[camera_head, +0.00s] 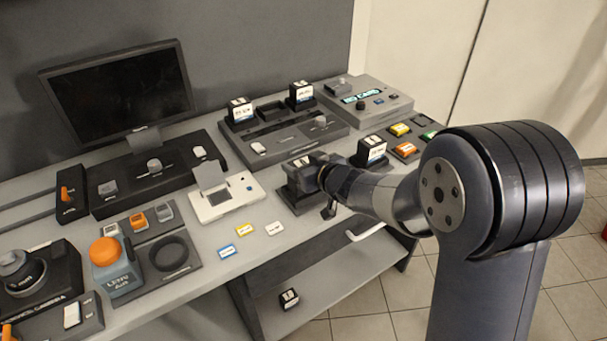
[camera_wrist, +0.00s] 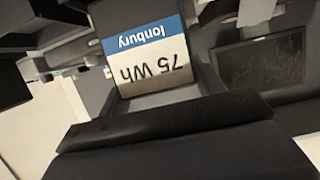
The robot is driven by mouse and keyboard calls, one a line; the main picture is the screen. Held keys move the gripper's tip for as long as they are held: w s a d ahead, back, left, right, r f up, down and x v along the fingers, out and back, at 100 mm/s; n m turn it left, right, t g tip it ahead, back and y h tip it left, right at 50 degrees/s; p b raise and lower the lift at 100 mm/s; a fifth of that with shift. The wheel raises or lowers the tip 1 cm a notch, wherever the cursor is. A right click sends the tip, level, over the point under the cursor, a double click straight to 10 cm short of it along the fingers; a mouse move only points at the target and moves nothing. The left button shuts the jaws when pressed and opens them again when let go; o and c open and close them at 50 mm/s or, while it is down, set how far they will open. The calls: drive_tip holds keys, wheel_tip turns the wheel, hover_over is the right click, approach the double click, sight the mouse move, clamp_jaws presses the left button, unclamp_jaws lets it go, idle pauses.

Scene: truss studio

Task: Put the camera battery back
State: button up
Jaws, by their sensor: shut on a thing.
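A dark camera battery (camera_wrist: 145,50) with a white and blue label reading "Ionbury 75 Wh" shows upside down in the wrist view, close in front of my gripper. My gripper (camera_head: 318,180) appears shut on it near the front edge of the bench in the head view. There, a white label (camera_head: 301,161) shows on a dark block at the gripper, and my wrist hides part of it. I cannot tell whether the held battery touches the block below. Two similar batteries, one left (camera_head: 240,109) and one right (camera_head: 301,94), stand upright on the dark charger (camera_head: 283,140) behind, with a dark empty-looking bay between them.
Another labelled battery (camera_head: 372,151) stands right of my gripper. A white device (camera_head: 226,198) with a raised flap is to the left, with small cards (camera_head: 244,229) in front. A monitor (camera_head: 122,90) stands at the back. A small labelled block (camera_head: 289,298) lies on the lower shelf.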

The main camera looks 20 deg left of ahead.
drive_tip(key=shift+f, duration=0.9)
drive_tip(key=shift+f, duration=0.15)
drive_tip(key=o, duration=1.5)
drive_tip(key=shift+f, duration=0.1)
drive_tip(key=shift+r, duration=0.3)
drive_tip(key=v, duration=1.2)
drive_tip(key=shift+f, duration=0.1)
